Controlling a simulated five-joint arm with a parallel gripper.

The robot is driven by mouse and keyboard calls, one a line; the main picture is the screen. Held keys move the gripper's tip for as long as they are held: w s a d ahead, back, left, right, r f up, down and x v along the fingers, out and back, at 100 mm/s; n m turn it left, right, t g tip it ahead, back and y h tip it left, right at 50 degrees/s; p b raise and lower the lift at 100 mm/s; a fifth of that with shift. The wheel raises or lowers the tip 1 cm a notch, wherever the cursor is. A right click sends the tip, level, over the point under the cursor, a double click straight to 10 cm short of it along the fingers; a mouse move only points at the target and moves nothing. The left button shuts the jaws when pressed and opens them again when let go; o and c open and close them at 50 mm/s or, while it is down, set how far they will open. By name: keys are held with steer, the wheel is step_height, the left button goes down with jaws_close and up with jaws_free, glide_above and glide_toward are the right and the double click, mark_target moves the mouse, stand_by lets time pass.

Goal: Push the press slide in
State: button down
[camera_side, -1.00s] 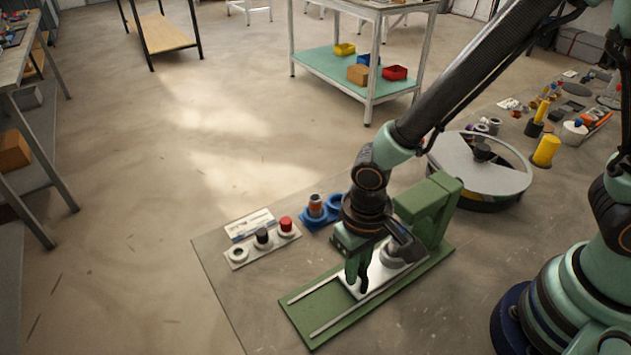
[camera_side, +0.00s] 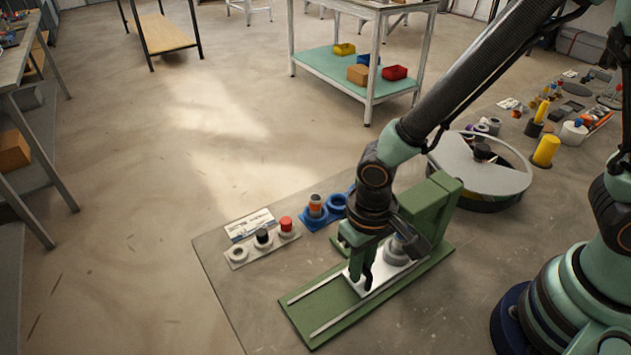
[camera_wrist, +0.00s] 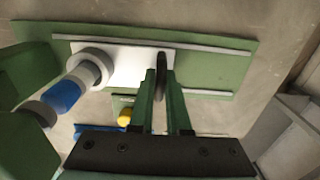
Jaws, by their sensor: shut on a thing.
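The press has a green base with two pale rails (camera_side: 318,285) and a green upright frame (camera_side: 430,207) at its right end. The white slide plate (camera_side: 357,283) sits between the rails, carrying a grey round holder (camera_side: 397,252) close to the frame. My gripper (camera_side: 362,280) is shut on the slide's dark handle (camera_wrist: 161,78), at the plate's end away from the frame. In the wrist view the plate (camera_wrist: 128,62) and holder (camera_wrist: 90,68) lie left of my fingers. A blue cylinder (camera_wrist: 62,97) shows between holder and frame; its attachment is unclear.
A pale tray (camera_side: 240,262) with black and red-topped parts and a blue holder (camera_side: 337,204) stand behind the base. A yellow button (camera_wrist: 125,117) is beside the press. A round grey-topped drum (camera_side: 500,175) stands at the right. The base's left end is clear.

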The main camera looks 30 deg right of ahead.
steer(key=c, duration=0.9)
jaws_free()
steer(key=shift+d, duration=0.1)
steer(key=shift+r, duration=0.1)
steer(key=shift+r, duration=3.4)
